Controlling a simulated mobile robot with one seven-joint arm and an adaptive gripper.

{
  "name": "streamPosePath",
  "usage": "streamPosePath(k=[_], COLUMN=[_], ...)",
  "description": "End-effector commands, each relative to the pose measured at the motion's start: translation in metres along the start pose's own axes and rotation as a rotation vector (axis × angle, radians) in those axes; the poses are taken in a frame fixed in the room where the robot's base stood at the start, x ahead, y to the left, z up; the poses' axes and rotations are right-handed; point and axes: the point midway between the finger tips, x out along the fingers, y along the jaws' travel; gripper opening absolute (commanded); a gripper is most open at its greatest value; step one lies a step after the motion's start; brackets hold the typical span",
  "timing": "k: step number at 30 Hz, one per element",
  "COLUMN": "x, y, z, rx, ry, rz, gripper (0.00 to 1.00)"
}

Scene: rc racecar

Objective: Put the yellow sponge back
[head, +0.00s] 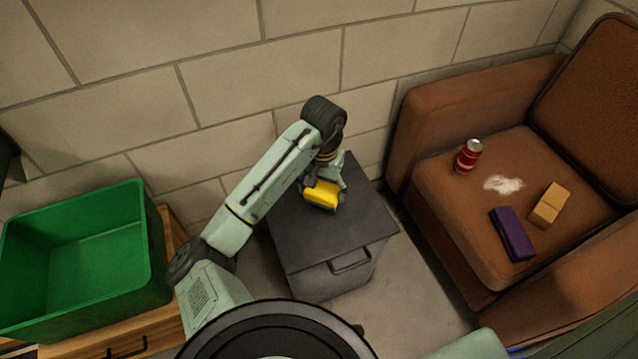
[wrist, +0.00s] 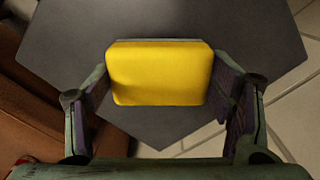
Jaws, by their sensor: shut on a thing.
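The yellow sponge (head: 321,195) is in my gripper (head: 323,188), over the dark top of a small grey cabinet (head: 300,240). In the wrist view the sponge (wrist: 160,74) spans the space between the two fingers of my gripper (wrist: 160,95). The fingers are shut on its left and right sides. The dark cabinet top (wrist: 160,20) lies beneath it. I cannot tell whether the sponge touches that top or is slightly above it.
A green bin (head: 90,265) stands on a wooden cabinet (head: 115,345) at the left. A brown armchair (head: 450,215) at the right bears a red can (head: 468,156), a white patch (head: 503,184), a purple block (head: 512,233) and a tan block (head: 550,205). A brick wall stands behind.

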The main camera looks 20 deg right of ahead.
Motion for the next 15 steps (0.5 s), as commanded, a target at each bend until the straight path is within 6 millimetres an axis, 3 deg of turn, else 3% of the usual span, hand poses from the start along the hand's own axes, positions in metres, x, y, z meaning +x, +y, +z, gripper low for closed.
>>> streamPosePath(k=[3,11,15], x=[0.0,0.003,0.027], y=[-0.014,-0.028,-0.028], z=[-0.02,-0.041,-0.039], rx=[-0.001,-0.001,-0.001], ry=[-0.001,0.0,-0.002], rz=[-0.004,-0.004,-0.001], gripper=[0.52,0.52,0.52])
